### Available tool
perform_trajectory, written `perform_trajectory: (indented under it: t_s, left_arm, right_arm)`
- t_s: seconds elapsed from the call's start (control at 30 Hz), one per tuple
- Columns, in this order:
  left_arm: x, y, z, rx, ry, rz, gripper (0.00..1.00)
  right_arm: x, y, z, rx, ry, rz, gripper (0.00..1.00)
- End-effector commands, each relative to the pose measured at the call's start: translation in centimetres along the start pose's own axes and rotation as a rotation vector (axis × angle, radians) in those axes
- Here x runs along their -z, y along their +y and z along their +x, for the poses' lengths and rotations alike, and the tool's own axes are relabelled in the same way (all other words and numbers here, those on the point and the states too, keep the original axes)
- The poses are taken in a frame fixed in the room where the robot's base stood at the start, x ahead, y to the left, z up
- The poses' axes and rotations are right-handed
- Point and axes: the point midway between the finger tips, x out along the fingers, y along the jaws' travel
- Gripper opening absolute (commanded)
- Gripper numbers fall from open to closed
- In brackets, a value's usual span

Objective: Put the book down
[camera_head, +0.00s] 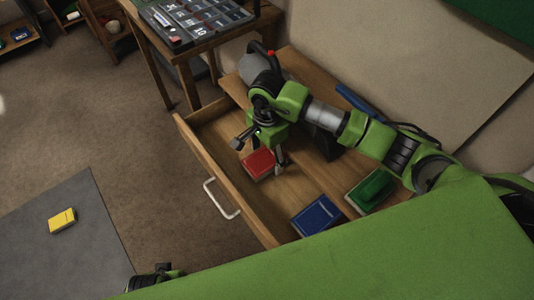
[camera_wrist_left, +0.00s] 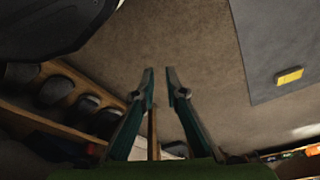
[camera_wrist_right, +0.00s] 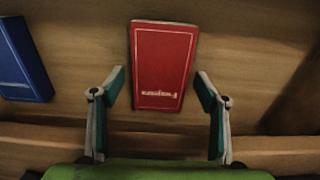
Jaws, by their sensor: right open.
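A red book (camera_head: 258,165) lies flat on the bottom of the open drawer (camera_head: 207,167). My right gripper (camera_head: 262,156) is just above it, its fingers spread. In the right wrist view the red book (camera_wrist_right: 164,66) lies between and beyond the two open fingertips (camera_wrist_right: 163,85), and I see no finger touching it. My left gripper (camera_wrist_left: 160,82) is open and empty above the floor in the left wrist view. In the head view only a bit of my left arm shows at the bottom edge.
A blue book (camera_head: 317,216) lies in the drawer's near part. A green book (camera_head: 371,190) is to its right. A yellow book (camera_head: 62,220) lies on a grey mat (camera_head: 85,194) on the floor. A wooden table (camera_head: 181,58) stands behind the drawer.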

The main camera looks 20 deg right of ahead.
Motion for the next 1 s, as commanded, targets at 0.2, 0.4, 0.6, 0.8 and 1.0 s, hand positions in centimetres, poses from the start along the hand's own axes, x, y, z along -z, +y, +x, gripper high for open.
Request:
perform_trajectory:
  t_s: [0.2, 0.4, 0.6, 0.8, 1.0]
  left_arm:
    - [-1.4, 0.0, 1.9, 0.000, -0.021, 0.003, 0.12]
    - [-2.3, 0.1, 3.1, -0.002, -0.027, 0.004, 0.12]
    - [-2.9, 0.2, 3.8, -0.003, -0.031, 0.005, 0.12]
    - [-3.0, 0.2, 4.0, -0.003, -0.033, 0.006, 0.12]
    - [-3.1, 0.2, 4.0, -0.003, -0.033, 0.006, 0.12]
  right_arm:
    - [0.1, -0.2, -4.7, 0.007, 0.002, -0.002, 0.68]
    - [0.0, -0.1, -8.9, 0.004, 0.001, -0.001, 0.68]
    - [0.0, -0.1, -11.4, 0.002, 0.000, 0.000, 0.68]
    - [0.0, 0.0, -12.1, 0.000, 0.000, 0.000, 0.68]
    - [0.0, 0.0, -12.1, 0.000, 0.000, 0.000, 0.68]
